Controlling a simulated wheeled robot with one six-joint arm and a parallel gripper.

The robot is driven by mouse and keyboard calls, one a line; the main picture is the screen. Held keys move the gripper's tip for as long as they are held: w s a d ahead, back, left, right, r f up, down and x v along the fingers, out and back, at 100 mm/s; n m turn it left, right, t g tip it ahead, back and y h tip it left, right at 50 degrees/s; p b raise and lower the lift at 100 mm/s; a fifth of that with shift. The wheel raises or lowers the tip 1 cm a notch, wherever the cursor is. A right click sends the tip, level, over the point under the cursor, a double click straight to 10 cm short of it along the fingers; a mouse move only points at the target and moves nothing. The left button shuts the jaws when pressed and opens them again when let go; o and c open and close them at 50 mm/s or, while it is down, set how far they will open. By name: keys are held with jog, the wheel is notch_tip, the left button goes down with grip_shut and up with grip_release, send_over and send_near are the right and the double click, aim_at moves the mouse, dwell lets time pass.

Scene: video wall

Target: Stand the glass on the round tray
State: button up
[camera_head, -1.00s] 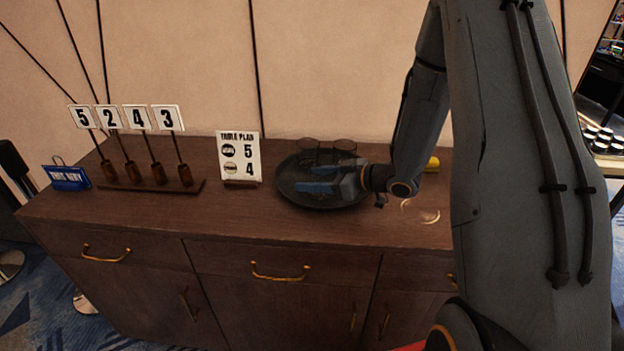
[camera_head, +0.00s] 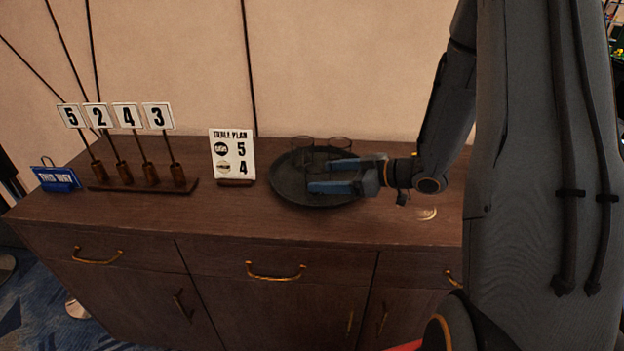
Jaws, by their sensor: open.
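The round tray (camera_head: 283,190) is dark and lies on the brown cabinet top. Two clear glasses show at its back, a left glass (camera_head: 302,148) and a right glass (camera_head: 340,145). Both look upright and on the tray; their lower parts are faint against the dark surface. My gripper (camera_head: 322,175) reaches in from the right with its blue-tipped fingers apart and nothing visible between them. The fingers are over the tray, in front of the glasses. I cannot tell how high they are above it.
A table plan sign (camera_head: 233,157) stands left of the tray. A pale curved mark (camera_head: 428,213) lies right of the tray. The cabinet top (camera_head: 225,213) is clear in front.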

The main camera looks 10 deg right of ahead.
jog(key=v, duration=0.5)
jog(key=shift+s+d+r+b, duration=0.1)
jog(key=shift+s+b, duration=0.05)
jog(key=shift+b, duration=0.15)
